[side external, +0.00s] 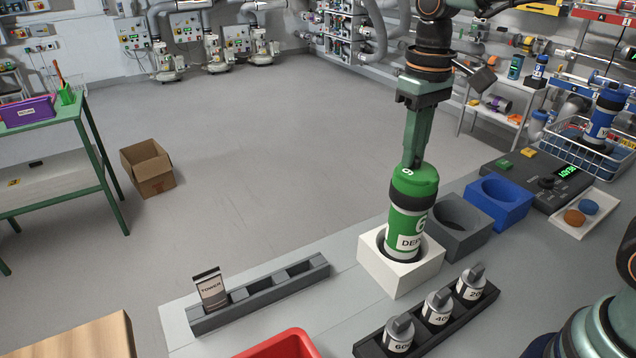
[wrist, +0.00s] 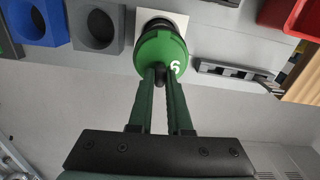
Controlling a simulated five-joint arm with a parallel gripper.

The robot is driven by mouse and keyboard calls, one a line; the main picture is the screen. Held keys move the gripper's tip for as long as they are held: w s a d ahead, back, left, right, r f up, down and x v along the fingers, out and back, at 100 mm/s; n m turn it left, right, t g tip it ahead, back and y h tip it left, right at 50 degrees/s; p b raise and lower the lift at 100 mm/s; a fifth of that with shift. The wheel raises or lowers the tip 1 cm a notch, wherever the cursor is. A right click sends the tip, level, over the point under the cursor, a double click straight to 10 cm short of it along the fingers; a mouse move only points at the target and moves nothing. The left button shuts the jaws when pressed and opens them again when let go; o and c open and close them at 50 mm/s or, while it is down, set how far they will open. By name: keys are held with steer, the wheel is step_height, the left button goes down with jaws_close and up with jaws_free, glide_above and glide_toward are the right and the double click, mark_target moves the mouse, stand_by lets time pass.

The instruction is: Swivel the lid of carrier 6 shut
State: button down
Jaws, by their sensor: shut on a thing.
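Carrier 6 (side external: 405,232) is a green cylinder with a white label and a "6". It stands in the round hole of a white block (side external: 386,272), leaning slightly to the right in the side view. Its green lid (side external: 414,181), marked with a white 6, sits on top; it also shows in the wrist view (wrist: 158,50). My gripper (side external: 412,162) comes down from above with its fingers closed together on a small dark knob (wrist: 161,73) of the lid. The fingers hide most of the knob. I cannot tell whether the lid is fully lined up with the body.
A grey holder (side external: 463,243) and a blue holder (side external: 515,213), both empty, stand right of the white block. A dark rack (side external: 421,337) with grey weights is in front. A grey rack (side external: 240,313) holds a "TOWER" tag. A red bin (side external: 283,345) is near the front edge.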

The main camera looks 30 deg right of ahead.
steer(key=c, duration=0.8)
jaws_free()
steer(key=shift+c, duration=0.2)
step_height(320, 180, up, 12)
steer(key=s+d+f+t, duration=0.5)
steer(key=s+f, duration=0.2)
steer(key=f, duration=0.4)
steer(key=shift+s+d+m+t, duration=0.15)
steer(key=shift+s+m+t, duration=0.15)
steer(key=shift+s+m, duration=0.1)
